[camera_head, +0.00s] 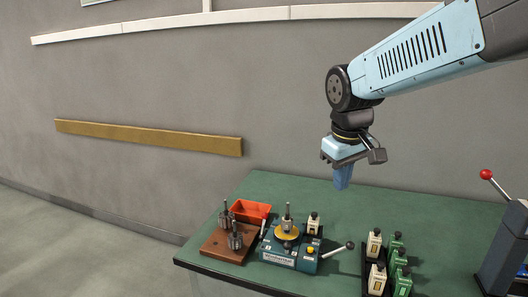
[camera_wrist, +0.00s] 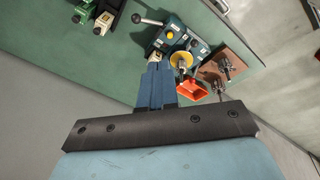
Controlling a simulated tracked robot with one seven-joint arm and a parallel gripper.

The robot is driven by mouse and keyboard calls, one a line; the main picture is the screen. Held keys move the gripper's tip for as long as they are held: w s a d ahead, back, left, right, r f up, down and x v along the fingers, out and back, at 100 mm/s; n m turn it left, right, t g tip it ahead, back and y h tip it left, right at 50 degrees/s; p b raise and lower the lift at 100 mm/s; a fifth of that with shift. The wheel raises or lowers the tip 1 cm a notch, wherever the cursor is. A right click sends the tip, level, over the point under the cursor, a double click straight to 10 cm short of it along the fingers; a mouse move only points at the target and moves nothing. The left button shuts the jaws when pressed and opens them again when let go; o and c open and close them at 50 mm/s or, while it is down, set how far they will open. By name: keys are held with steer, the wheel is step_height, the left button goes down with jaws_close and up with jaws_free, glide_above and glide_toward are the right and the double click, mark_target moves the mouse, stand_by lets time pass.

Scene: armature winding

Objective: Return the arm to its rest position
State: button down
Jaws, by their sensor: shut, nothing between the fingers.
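My gripper (camera_head: 343,177) hangs from my light-blue arm, pointing down above the back of the green table, well clear of everything on it. Its blue fingers are together with nothing between them. In the wrist view the gripper (camera_wrist: 157,68) shows its closed fingers at the middle, with the table beyond. My arm reaches in from the upper right in the head view.
A red-knobbed press (camera_head: 505,250) stands at right. A grey wall is behind.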

steer(key=s+d+m+t, duration=0.3)
steer(key=s+d+m, duration=0.2)
steer(key=s, duration=0.6)
steer(key=shift+s+d+r+y, duration=0.15)
steer(key=shift+d+y, duration=0.15)
steer(key=shift+d, duration=0.45)
